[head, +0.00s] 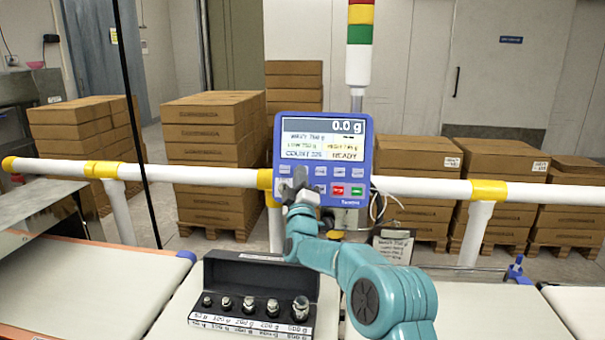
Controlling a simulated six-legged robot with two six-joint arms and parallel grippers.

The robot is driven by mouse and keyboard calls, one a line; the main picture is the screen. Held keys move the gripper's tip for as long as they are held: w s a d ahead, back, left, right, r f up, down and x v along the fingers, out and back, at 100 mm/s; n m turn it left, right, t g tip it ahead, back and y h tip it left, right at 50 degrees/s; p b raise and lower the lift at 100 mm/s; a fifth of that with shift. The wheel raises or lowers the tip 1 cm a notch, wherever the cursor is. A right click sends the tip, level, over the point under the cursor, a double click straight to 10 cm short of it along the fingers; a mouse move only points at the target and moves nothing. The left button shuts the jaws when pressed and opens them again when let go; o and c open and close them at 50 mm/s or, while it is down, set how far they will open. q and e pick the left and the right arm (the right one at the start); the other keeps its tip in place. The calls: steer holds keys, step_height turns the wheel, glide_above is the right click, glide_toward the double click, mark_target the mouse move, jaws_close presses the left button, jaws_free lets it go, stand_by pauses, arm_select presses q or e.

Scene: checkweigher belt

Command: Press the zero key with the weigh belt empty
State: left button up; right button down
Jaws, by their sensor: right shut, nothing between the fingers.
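The blue indicator panel (355,125) stands upright behind the belts. Its screen (322,139) reads 0.0 g, with READY in a lower field. Rows of keys lie below the screen, including a red key (338,190) and a green key (357,191). My right gripper (297,183) is shut and empty, in front of the panel's lower left keys. It hides some of them, and I cannot tell whether it touches one. The zero key's label is not readable. The weigh belt (490,312) is pale and bare where it shows. My left gripper is not in view.
An open black case (262,270) of several metal weights stands at the front; whether it rests on the belt is unclear. A white rail (400,187) with yellow joints crosses behind. A signal tower (360,45) and stacked cartons (212,150) stand beyond. The left belt (90,285) is clear.

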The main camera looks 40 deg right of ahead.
steer(key=s+a+b, duration=0.1)
steer(key=a, duration=0.1)
steer(key=s+a+r+b, duration=0.1)
steer(key=s+b, duration=0.1)
steer(key=shift+a+r, duration=0.2)
steer(key=shift+a, duration=0.15)
stand_by(0.9)
